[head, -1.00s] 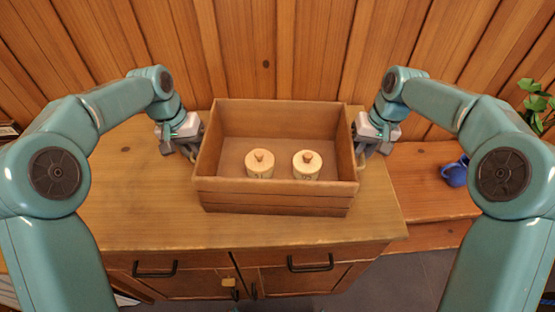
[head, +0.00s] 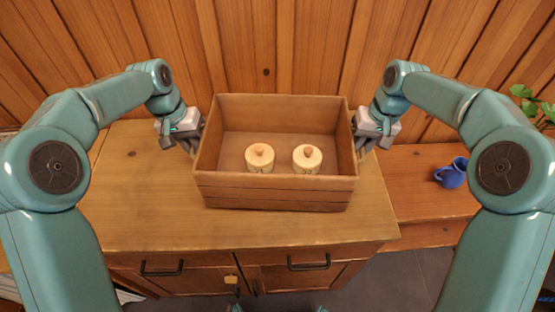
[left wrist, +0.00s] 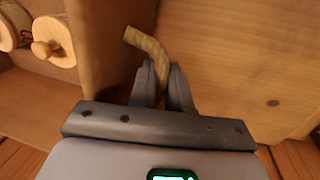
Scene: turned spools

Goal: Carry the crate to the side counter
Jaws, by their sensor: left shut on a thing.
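The crate (head: 275,193), an open brown wooden box, is held level above the wooden cabinet top (head: 130,215), seemingly just clear of it. The side counter (head: 425,185) is the lower wooden surface at right.
A blue mug (head: 452,173) stands on the side counter, with a green plant (head: 535,105) behind it at far right. A plank wall (head: 290,50) closes off the back. Grey floor (head: 400,285) shows in front of the side counter.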

